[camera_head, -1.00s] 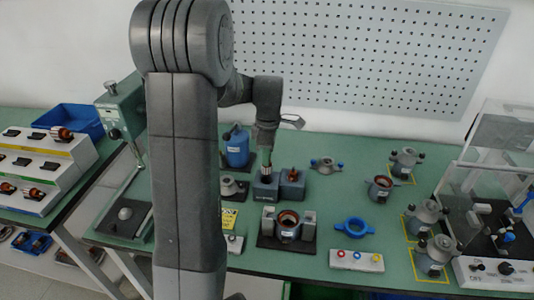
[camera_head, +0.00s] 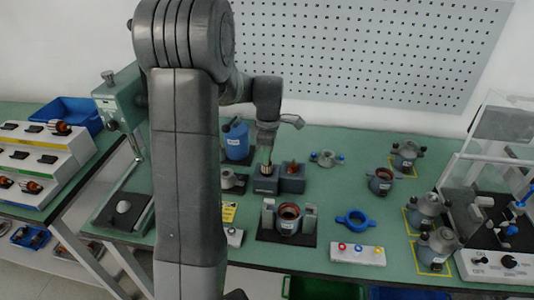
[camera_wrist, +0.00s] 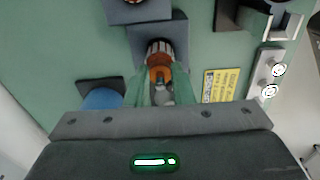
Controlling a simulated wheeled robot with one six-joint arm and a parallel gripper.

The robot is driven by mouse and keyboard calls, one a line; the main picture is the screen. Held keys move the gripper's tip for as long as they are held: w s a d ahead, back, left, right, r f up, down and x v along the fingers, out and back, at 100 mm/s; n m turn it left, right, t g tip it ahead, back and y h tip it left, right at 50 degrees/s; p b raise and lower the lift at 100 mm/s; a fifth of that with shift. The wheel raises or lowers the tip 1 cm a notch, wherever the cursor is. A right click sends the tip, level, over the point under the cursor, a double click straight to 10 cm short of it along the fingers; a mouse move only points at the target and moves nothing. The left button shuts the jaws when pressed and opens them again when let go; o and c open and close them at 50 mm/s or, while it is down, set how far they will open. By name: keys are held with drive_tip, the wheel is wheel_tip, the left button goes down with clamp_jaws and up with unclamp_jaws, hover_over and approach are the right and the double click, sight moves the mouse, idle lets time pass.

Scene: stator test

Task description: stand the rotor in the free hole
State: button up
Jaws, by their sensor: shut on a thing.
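My gripper (camera_wrist: 160,92) is shut on the rotor (camera_wrist: 160,62), which has a copper winding and a striped metal core; its shaft end sits between the green fingers. In the head view the rotor (camera_head: 266,169) is upright at the top of the left dark block (camera_head: 265,185). Its lower end is hidden at the hole there; I cannot tell how deep it sits. The block also shows around the rotor in the wrist view (camera_wrist: 178,28). The right block (camera_head: 292,185) beside it bears another copper-coloured part (camera_head: 292,168).
A blue can (camera_head: 236,142) stands behind left. A fixture (camera_head: 287,222) with a copper-wound stator stands in front. A blue ring (camera_head: 354,220) and a button box (camera_head: 357,254) lie to the right. A yellow label (camera_head: 229,211) lies front left.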

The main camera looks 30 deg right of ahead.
drive_tip(key=shift+f+b, duration=0.9)
drive_tip(key=shift+f, duration=0.55)
drive_tip(key=o, duration=0.9)
wheel_tip(320, 180, up, 14)
drive_tip(key=shift+s+d+f, duration=0.1)
drive_tip(key=shift+d, duration=0.05)
